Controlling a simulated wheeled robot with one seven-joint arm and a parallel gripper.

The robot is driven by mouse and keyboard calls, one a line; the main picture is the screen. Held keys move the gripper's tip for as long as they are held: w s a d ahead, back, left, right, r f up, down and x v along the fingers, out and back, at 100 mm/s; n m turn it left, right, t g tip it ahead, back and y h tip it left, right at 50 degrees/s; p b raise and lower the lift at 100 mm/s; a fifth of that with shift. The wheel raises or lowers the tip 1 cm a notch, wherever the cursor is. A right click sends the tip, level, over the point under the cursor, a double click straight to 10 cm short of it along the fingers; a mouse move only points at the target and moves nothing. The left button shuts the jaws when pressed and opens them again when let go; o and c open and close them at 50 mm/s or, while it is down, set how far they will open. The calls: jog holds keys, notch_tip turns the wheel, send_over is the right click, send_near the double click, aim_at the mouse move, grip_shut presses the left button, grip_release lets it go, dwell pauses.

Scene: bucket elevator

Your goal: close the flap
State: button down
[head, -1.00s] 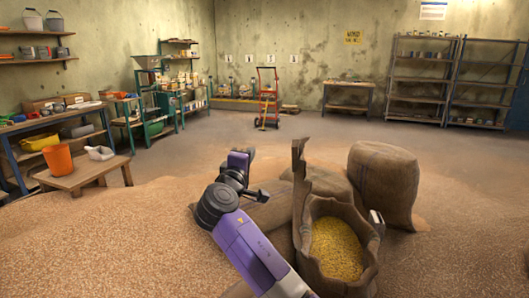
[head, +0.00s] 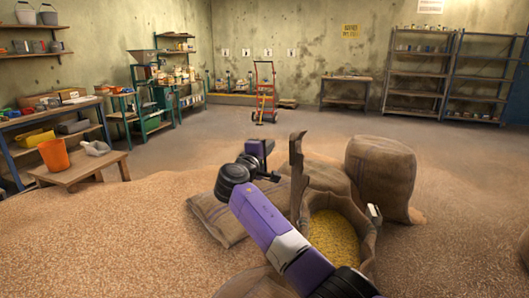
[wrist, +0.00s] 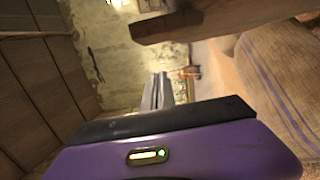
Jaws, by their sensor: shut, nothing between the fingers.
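The flap (head: 297,172) looks like a tall, thin brown upright piece. It stands at the left of the open mouth of a sack (head: 368,242) that holds yellow grain (head: 333,236). In the wrist view the flap seems to be the brown board (wrist: 200,22) along the top edge. My gripper (wrist: 157,90) shows there as grey fingers, shut and empty, apart from the board in the picture. In the head view my purple wrist end (head: 258,148) is left of the flap; the fingertips cannot be made out. My forearm hides the sack's lower left part.
A full sack (head: 382,178) stands behind right, and another lies flat (head: 215,218) at the left; a striped sack (wrist: 280,85) fills the wrist view's right side. Loose grain covers the floor. A low wooden table (head: 82,170) with an orange bucket (head: 54,156) is far left.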

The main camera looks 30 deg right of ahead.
jog(key=shift+s+d+r+p, duration=0.15)
jog(key=shift+s+d, duration=0.25)
jog(key=shift+d, duration=0.2)
jog(key=shift+s+d+f+p, duration=0.15)
jog(key=shift+s+d, duration=0.25)
jog(key=shift+d, duration=0.2)
jog(key=shift+s+d+r+p, duration=0.15)
jog(key=shift+s+d, duration=0.25)
jog(key=shift+d, duration=0.2)
